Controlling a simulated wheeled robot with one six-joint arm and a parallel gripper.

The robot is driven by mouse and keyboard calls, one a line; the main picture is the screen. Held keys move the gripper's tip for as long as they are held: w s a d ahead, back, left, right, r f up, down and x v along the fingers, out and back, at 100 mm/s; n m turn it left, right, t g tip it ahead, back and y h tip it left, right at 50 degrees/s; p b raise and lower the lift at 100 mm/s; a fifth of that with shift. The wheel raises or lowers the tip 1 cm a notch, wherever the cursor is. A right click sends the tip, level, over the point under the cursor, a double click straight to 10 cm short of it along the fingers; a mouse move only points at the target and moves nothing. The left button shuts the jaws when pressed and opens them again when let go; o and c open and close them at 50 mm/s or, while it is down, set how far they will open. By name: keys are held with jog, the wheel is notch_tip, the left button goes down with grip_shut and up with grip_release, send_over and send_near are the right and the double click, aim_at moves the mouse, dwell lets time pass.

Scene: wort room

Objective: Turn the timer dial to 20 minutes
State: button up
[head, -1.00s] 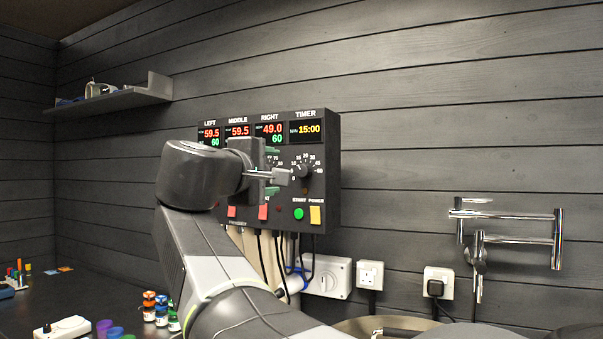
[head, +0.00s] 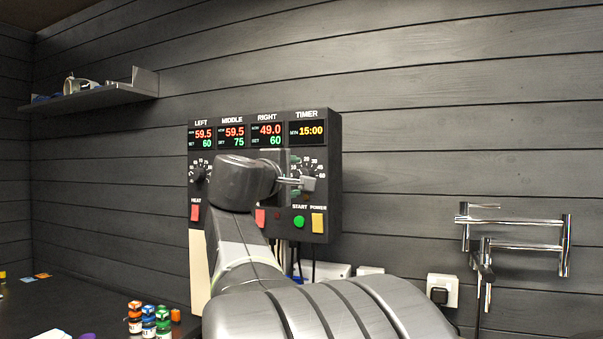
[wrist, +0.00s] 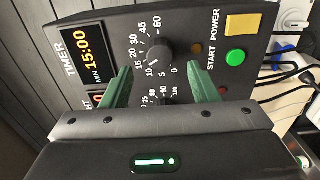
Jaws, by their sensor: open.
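The timer dial (wrist: 160,54) is a round black knob on the dark control panel (head: 335,170). In the wrist view it lies just beyond and between my fingertips, and its light mark seems to point near 10 to 15. The timer display (head: 311,131) reads 15:00 in yellow; it also shows in the wrist view (wrist: 86,55). My gripper (wrist: 160,72) is open, with one green finger on either side of the dial and gaps to it. In the head view my gripper (head: 305,183) covers most of the dial; I cannot tell whether it touches.
The green START button (head: 299,222) and yellow POWER switch (head: 318,223) sit below the dial. Another dial (wrist: 167,98) lies close by, partly behind my gripper. A folded metal wall arm (head: 515,240) is at right. Small bottles (head: 148,320) stand on the counter.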

jog(key=shift+p+x, duration=0.4)
jog(key=shift+x, duration=2)
jog(key=c, duration=1)
